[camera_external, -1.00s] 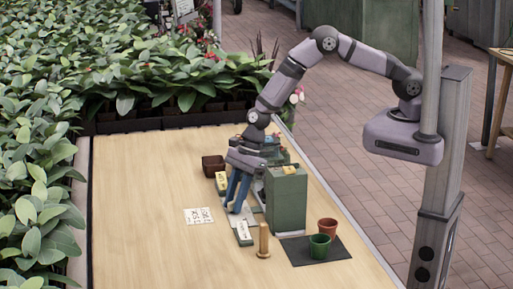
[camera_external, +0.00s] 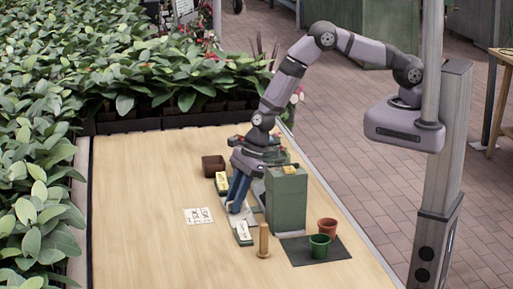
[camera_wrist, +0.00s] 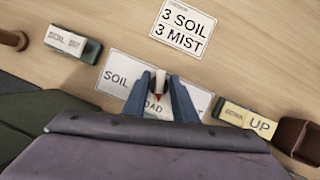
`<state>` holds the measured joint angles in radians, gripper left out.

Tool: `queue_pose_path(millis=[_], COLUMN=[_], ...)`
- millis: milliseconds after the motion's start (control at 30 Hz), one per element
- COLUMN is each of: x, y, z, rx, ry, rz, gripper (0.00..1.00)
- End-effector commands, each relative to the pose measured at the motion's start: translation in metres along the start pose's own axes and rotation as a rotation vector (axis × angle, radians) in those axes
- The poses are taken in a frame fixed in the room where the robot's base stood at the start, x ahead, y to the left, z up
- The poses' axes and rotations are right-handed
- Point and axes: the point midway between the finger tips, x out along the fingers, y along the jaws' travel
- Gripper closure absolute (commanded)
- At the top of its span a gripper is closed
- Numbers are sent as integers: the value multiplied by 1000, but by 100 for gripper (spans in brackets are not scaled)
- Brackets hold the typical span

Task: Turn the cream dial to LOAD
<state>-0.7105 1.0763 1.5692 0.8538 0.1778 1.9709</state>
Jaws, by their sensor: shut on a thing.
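My gripper (camera_wrist: 160,92) is shut on the cream dial (camera_wrist: 159,78), with one blue finger on each side of it in the wrist view. The dial stands on a white plate (camera_wrist: 119,68) that reads SOIL at the left. Letters "OAD" show between the fingers; the other wording is mostly covered by my right finger. A small red tip (camera_wrist: 158,97) on the dial lies just above "OAD", toward my palm. In the external view my gripper (camera_external: 237,205) reaches down in front of the green machine (camera_external: 287,203), and the dial is hidden there.
A SOIL block (camera_wrist: 70,43) and a yellow UP block (camera_wrist: 247,121) flank the plate. A card reading 3 SOIL 3 MIST (camera_wrist: 184,25) lies beyond. A wooden post (camera_external: 263,241), two pots on a dark mat (camera_external: 297,250) and a brown box (camera_external: 213,164) stand nearby.

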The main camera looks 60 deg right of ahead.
Motion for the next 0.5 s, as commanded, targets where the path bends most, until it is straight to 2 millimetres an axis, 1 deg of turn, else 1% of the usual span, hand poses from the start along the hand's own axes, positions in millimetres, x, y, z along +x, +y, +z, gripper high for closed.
queue_pose_path(millis=[500], x=[-2], y=[2], z=[-1], rx=[113], ry=[4], rz=[-44], gripper=[89])
